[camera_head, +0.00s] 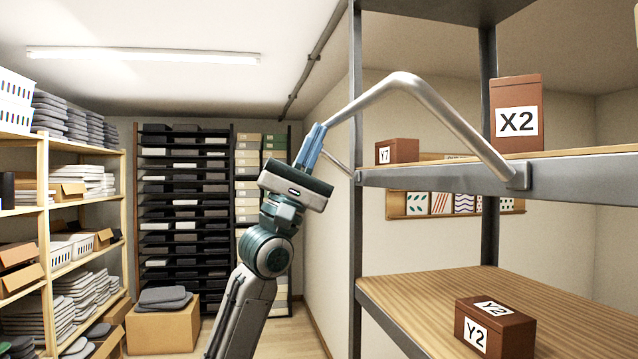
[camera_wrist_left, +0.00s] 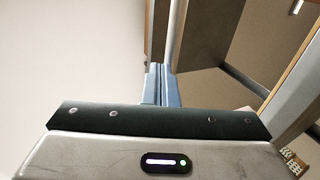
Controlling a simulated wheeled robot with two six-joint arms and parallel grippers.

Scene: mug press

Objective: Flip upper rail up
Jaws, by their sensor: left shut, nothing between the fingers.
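The upper rail (camera_head: 452,122) is a bent grey metal bar on the upper shelf (camera_head: 440,178). It stands raised from the shelf's front edge, sloping up and left from its right bracket, then down toward my left gripper. My left gripper (camera_head: 314,140) has its blue fingers shut with nothing between them. Its fingertips are at the rail's left end, seemingly at or touching it; exact contact is unclear. In the left wrist view the shut fingers (camera_wrist_left: 162,84) point at a pale upright bar, probably the rail. My right gripper is out of view.
A box marked X2 (camera_head: 516,112) and a box marked Y7 (camera_head: 397,151) stand on the upper shelf. A box marked Y2 (camera_head: 494,327) is on the lower shelf (camera_head: 410,290). A dark upright post (camera_head: 355,90) is right of my gripper. Stocked shelves (camera_head: 60,200) line the left.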

